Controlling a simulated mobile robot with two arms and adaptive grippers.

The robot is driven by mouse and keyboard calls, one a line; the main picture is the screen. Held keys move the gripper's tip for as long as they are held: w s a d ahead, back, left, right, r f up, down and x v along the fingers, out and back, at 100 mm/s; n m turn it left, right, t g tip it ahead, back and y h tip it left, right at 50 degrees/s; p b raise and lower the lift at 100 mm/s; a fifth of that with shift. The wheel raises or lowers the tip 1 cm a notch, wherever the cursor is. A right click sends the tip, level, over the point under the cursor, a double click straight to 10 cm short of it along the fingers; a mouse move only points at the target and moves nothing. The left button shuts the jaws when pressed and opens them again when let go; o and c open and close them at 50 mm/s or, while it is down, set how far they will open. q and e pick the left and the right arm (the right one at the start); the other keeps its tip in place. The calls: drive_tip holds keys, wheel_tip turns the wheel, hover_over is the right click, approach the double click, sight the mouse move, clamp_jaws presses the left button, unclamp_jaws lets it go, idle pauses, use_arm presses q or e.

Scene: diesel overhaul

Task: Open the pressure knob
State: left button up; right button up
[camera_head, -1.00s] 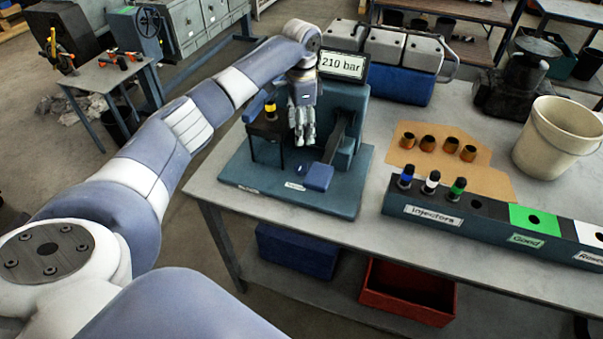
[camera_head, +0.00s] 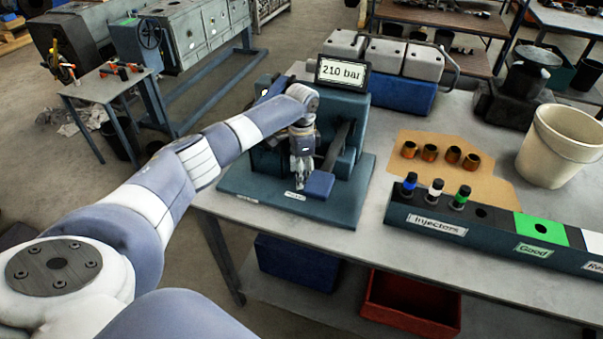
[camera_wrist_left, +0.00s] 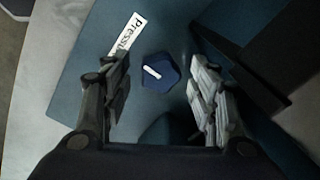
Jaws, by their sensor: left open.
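The pressure knob (camera_wrist_left: 159,72) is a small dark blue knob with a white pointer mark, on the teal base of the test stand (camera_head: 340,212). A white label beginning "Pressu" (camera_wrist_left: 127,36) lies beside it in the left wrist view. My left gripper (camera_head: 300,182) is open and points down over the base. In the wrist view, the knob shows between its spread fingers, with visible gaps on both sides. The gripper hides the knob in the head view. The stand's display (camera_head: 341,72) reads 210 bar. My right gripper is out of view.
A blue-ended lever (camera_head: 319,185) stands just right of the gripper. The injector rack (camera_head: 437,226), a cardboard sheet with several brown cups (camera_head: 430,153) and a beige bucket (camera_head: 556,148) are farther right. Bare table lies between stand and rack.

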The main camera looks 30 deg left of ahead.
use_arm(q)
drive_tip(key=shift+f, duration=0.95)
drive_tip(key=shift+c, duration=0.5)
drive_tip(key=c, duration=1)
drive_tip(key=shift+o, duration=0.2)
